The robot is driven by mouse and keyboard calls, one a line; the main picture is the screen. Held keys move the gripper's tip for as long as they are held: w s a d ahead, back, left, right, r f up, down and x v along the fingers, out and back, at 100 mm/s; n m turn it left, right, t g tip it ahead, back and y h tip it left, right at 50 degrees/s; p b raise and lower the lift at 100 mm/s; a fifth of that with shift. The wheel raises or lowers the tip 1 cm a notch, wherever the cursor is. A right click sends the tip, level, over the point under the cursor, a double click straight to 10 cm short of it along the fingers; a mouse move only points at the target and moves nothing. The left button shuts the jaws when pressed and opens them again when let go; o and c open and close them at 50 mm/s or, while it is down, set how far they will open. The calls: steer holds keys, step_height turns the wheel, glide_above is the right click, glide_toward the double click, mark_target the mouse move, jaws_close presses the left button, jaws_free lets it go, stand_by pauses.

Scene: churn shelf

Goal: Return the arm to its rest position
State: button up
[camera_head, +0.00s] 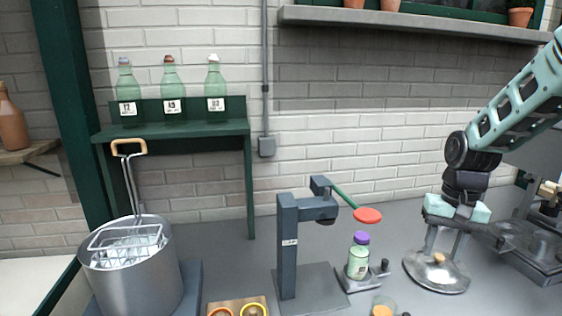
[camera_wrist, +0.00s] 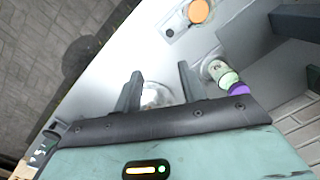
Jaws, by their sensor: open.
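My gripper (camera_head: 441,250) hangs at the right in the head view, fingers pointing down over a round silver dish (camera_head: 436,284). In the wrist view my gripper (camera_wrist: 158,76) shows two dark fingers well apart with nothing held between them. The silver dish (camera_wrist: 154,94) shows behind the gap, partly hidden by the gripper body. I cannot tell whether the fingertips touch the dish. My pale green arm reaches in from the upper right.
A green bottle with a purple cap (camera_head: 358,258) stands upright left of my gripper, beside a dark press stand (camera_head: 288,245). A steel pot (camera_head: 135,281) with a wire basket is at left. Three bottles stand on a green shelf (camera_head: 190,130). A grey machine (camera_head: 540,262) is at far right.

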steer(key=s+a+n+t, duration=0.1)
steer(key=s+n+t, duration=0.25)
steer(key=s, duration=0.95)
steer(key=s+a+n+g+b, duration=0.1)
steer(key=s+a+n, duration=0.3)
steer(key=a, duration=0.5)
steer(key=s+a+n+g, duration=0.2)
steer(key=s+a+n, duration=0.2)
steer(key=s+a, duration=0.5)
steer(key=shift+a+r+b, duration=0.3)
steer(key=shift+r+b, duration=0.05)
